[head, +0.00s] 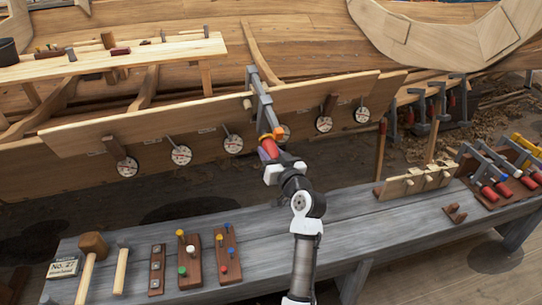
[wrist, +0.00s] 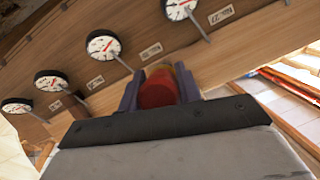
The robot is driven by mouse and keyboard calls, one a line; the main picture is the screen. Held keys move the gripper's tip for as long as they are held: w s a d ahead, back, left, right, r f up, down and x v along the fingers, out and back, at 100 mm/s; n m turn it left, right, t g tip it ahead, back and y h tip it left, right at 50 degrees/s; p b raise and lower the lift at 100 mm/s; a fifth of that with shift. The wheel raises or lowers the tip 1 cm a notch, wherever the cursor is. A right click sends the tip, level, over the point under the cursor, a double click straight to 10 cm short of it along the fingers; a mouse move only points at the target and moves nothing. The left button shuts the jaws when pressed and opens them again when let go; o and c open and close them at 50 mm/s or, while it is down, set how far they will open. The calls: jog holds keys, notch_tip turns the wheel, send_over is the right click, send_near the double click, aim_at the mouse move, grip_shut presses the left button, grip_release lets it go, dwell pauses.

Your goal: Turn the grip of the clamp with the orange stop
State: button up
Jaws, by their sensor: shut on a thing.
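The clamp (head: 263,103) with a grey bar hangs across the upper edge of the hull plank (head: 190,121), near the middle of the head view. A small orange part, apparently its stop (head: 278,132), shows low on the bar. Its red grip (head: 268,149) is at the lower end, just above my gripper (head: 272,163). In the wrist view the red grip (wrist: 157,92) sits between the two bluish fingers of my gripper (wrist: 158,95), which is shut on it. The clamp's jaws against the plank are hidden in the wrist view.
A grey bench (head: 340,222) below holds mallets (head: 92,246), peg boards (head: 190,262) and a wooden rack (head: 415,182). More clamps with red grips (head: 503,188) lie at the right.

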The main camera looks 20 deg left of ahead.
jog(key=shift+m+g+y+b, duration=0.6)
jog(key=shift+m+y+b, duration=0.2)
jog(key=shift+m+b, duration=0.35)
jog(key=o, duration=1)
jog(key=shift+s, duration=0.1)
jog(key=b+v, duration=0.2)
jog(key=v, duration=1.1)
jog(key=shift+s+d+b, duration=0.15)
jog(key=shift+d+b, duration=0.15)
jog(key=shift+b, duration=0.1)
